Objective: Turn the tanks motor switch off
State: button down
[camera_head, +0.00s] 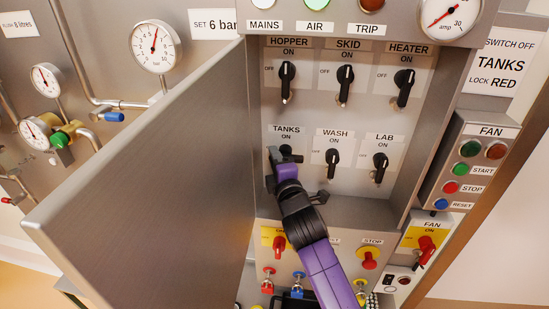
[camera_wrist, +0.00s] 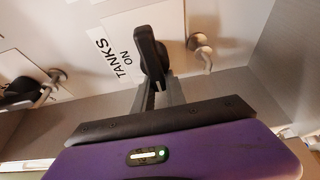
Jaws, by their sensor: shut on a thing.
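The TANKS switch is a black rotary knob at the lower left of the open cabinet's panel. In the head view my gripper (camera_head: 281,160) covers most of it, below the TANKS ON label (camera_head: 287,133). In the wrist view the knob (camera_wrist: 150,52) stands beside the TANKS ON label (camera_wrist: 115,55). My gripper (camera_wrist: 160,85) is shut on this knob, its narrow fingers gripping the near end. The knob's long side runs toward my fingers in the wrist view. Its OFF mark is hidden, so I cannot tell its setting surely.
HOPPER (camera_head: 287,80), SKID (camera_head: 345,82) and HEATER (camera_head: 404,85) switches sit above. The WASH switch (camera_head: 333,160) and LAB switch (camera_head: 380,165) are to the right. The open cabinet door (camera_head: 150,180) stands close on the left. A metal hasp (camera_wrist: 202,48) projects near the knob.

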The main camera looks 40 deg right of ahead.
jog(key=c, duration=1.4)
grip_release()
jog(key=shift+s+d+f, duration=0.25)
jog(key=shift+s+d, duration=0.05)
jog(key=shift+d, duration=0.25)
jog(key=shift+o, duration=0.2)
jog(key=shift+w+a+r, duration=0.15)
jog(key=shift+a, duration=0.1)
jog(key=b+v, duration=0.2)
jog(key=v, duration=0.6)
jog(key=shift+w, duration=0.1)
